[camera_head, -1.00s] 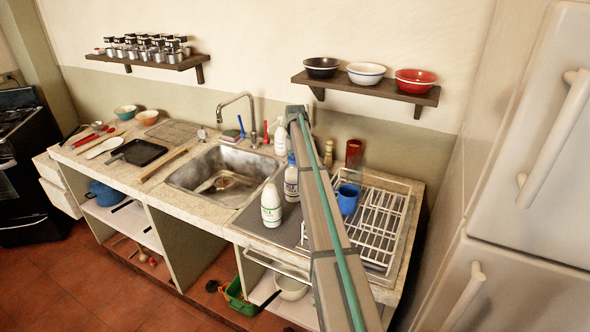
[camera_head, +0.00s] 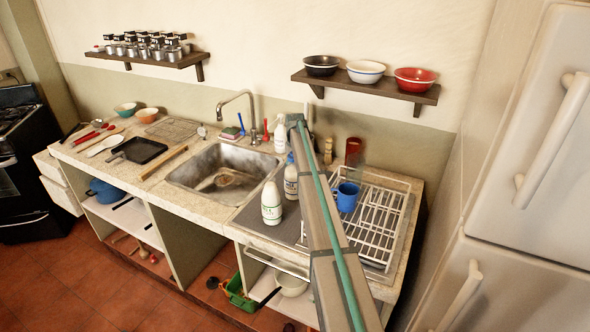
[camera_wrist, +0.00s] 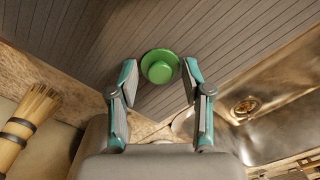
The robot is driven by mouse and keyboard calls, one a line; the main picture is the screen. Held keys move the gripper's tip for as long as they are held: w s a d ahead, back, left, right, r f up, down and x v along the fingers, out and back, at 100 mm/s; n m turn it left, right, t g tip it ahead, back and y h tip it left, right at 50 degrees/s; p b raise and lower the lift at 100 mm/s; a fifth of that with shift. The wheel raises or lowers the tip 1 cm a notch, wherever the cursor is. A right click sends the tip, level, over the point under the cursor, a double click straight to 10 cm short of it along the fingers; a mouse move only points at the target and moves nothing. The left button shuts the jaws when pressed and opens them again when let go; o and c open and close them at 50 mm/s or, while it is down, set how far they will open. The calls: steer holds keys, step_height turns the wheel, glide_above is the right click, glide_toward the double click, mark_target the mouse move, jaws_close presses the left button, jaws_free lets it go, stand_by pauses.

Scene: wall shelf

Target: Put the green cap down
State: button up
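The green cap (camera_wrist: 159,66) shows in the wrist view, between and a little beyond the two fingertips of my gripper (camera_wrist: 160,75). It appears to rest on the grey ridged mat (camera_wrist: 95,45). The fingers are spread, with a narrow gap visible on each side of the cap, so my gripper looks open around it and not clamped on it. In the head view my arm hides the gripper, and I cannot make out the cap there.
The metal sink (camera_wrist: 285,85) lies right of the mat in the wrist view, and a brush (camera_wrist: 30,120) lies left. In the head view, a white bottle (camera_head: 271,204), a blue mug (camera_head: 347,197) and a white dish rack (camera_head: 385,225) stand near my arm.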

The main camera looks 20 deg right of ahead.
steer(key=shift+r, duration=0.1)
step_height(320, 180, up, 12)
steer(key=b, duration=0.4)
stand_by(0.3)
